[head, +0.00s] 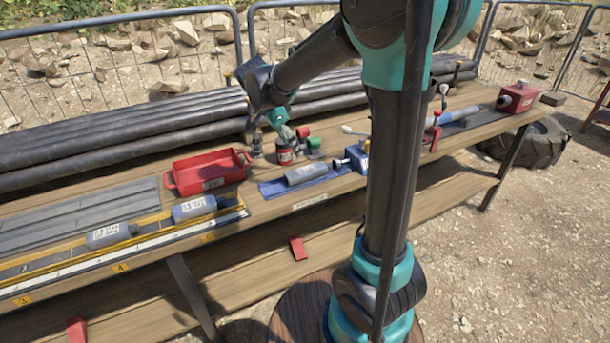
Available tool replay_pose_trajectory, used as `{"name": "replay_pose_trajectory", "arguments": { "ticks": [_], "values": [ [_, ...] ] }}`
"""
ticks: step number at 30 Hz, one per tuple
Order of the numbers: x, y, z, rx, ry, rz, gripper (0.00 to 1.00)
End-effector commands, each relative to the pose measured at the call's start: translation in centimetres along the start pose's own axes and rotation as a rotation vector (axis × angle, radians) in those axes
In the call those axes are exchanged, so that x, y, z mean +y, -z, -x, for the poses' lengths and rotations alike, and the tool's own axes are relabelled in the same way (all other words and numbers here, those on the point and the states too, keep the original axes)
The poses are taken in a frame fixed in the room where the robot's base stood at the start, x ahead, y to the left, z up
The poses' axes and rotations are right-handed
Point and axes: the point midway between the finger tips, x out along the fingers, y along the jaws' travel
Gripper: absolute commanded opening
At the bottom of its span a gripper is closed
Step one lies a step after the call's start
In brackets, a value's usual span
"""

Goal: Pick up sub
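I cannot tell for sure which thing is the sub. Short grey cylinders with white labels lie on the bench: one on a blue mat (306,173), and two near the front-left rail, the nearer-right cylinder (195,208) and the left cylinder (108,236). My gripper (284,139) points down over the back middle of the bench, just above a small red labelled can (285,156). The fingers are too small to tell whether they are open or touch the can. A green-topped piece (315,145) and a red-topped piece (302,132) stand just right of it.
A red tray (209,171) stands left of my gripper. A blue vise-like block (357,158) stands right of the mat. Long dark pipes (110,129) line the bench's back. A red box (517,97) sits at the far right end. My own arm hides part of the bench.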

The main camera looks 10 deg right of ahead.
Motion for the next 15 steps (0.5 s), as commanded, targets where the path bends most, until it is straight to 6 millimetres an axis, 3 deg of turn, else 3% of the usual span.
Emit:
{"name": "replay_pose_trajectory", "arguments": {
  "ticks": [6,15],
  "values": [
    [0.0,0.0,-4.3,0.0,-0.001,-0.001,0.7],
    [0.1,0.1,-6.7,0.0,-0.001,0.001,0.7]
  ]
}}
